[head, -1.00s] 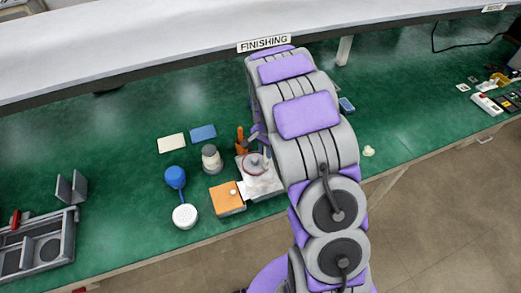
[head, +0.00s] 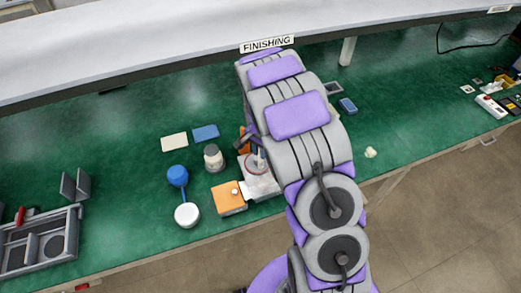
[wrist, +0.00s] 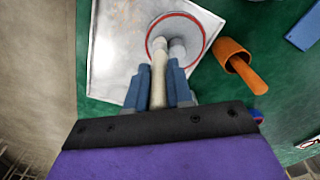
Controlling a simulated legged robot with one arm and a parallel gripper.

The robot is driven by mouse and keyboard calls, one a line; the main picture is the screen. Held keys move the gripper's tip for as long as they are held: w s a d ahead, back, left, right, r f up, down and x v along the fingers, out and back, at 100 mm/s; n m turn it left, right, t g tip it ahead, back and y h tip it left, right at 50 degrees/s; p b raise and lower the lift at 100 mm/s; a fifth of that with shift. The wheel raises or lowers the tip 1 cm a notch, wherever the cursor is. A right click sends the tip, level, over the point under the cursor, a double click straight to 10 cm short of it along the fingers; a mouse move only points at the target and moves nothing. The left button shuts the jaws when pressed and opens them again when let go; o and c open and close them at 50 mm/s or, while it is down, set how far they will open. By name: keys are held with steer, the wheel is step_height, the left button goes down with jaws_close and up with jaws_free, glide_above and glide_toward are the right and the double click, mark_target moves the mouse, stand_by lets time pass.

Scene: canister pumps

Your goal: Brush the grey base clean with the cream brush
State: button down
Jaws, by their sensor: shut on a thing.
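The grey base (wrist: 112,62) is a pale square plate with a round red-ringed part on it; faint brownish marks show near its top edge in the wrist view. In the head view the base (head: 262,187) lies partly behind my arm. My gripper (wrist: 158,72) is shut on the cream brush (wrist: 158,82), whose handle stands between the blue fingers. The brush's far end is over the red-ringed part, beside a short grey post (wrist: 178,48); whether it touches cannot be told. In the head view my gripper (head: 259,152) is above the base.
An orange holder (wrist: 232,54) stands right of the base in the wrist view. An orange block (head: 228,199), a grey jar (head: 213,160), a blue-and-white tool (head: 178,176) and two flat pads (head: 205,133) lie left of the base. A grey fixture (head: 45,242) is far left.

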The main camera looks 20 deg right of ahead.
steer(key=shift+w+a+p, duration=0.1)
steer(key=shift+a+p, duration=0.6)
steer(key=shift+p, duration=0.25)
stand_by(2.3)
steer(key=shift+r, duration=0.1)
steer(key=shift+d+r+p, duration=0.1)
steer(key=shift+r+p, duration=0.85)
steer(key=shift+r, duration=1.95)
steer(key=shift+r, duration=0.1)
